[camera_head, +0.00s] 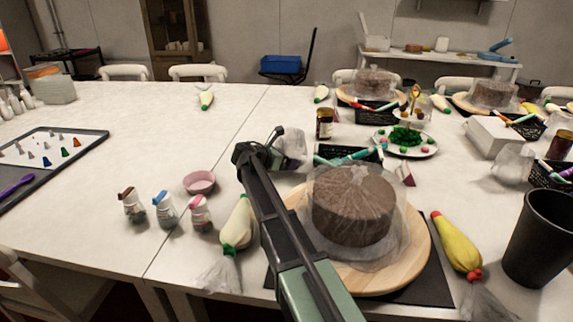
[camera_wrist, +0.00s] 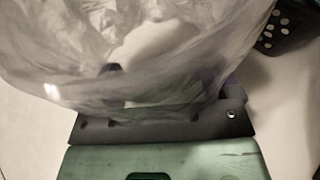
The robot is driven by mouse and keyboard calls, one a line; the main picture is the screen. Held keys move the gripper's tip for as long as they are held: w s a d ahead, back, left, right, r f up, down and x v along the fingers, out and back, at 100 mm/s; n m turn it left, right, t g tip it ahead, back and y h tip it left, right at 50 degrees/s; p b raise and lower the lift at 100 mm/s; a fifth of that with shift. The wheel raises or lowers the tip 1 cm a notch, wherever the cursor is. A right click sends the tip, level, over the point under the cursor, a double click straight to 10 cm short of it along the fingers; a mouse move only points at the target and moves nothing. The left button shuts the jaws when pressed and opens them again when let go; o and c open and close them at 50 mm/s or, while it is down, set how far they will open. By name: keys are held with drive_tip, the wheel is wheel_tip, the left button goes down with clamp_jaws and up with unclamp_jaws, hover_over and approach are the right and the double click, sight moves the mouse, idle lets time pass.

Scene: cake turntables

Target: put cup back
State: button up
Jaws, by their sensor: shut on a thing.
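My gripper (camera_head: 272,152) is over the white table, behind and left of the plastic-covered chocolate cake. It is shut on a translucent, crinkled plastic thing (camera_head: 292,147), which may be the cup; its exact shape is unclear. In the wrist view, this plastic (camera_wrist: 150,45) fills the upper middle, and the fingers of my gripper (camera_wrist: 170,100) show dimly through it. I cannot tell whether it touches the table. A large black cup (camera_head: 538,240) stands upright at the right front edge. A small pink bowl (camera_head: 200,182) sits left of my arm.
The covered cake (camera_head: 352,205) on a round wooden turntable (camera_head: 410,265) is right of my arm. A dark basket (camera_head: 340,154) is right of the held thing. The table's left middle is clear.

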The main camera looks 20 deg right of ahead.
drive_tip(key=shift+f, duration=0.2)
drive_tip(key=o, duration=0.9)
drive_tip(key=shift+r, duration=0.45)
drive_tip(key=p+v, duration=0.4)
drive_tip(key=v, duration=0.7)
drive_tip(key=shift+a+p, duration=0.1)
drive_tip(key=shift+p, duration=0.25)
drive_tip(key=shift+a, duration=0.4)
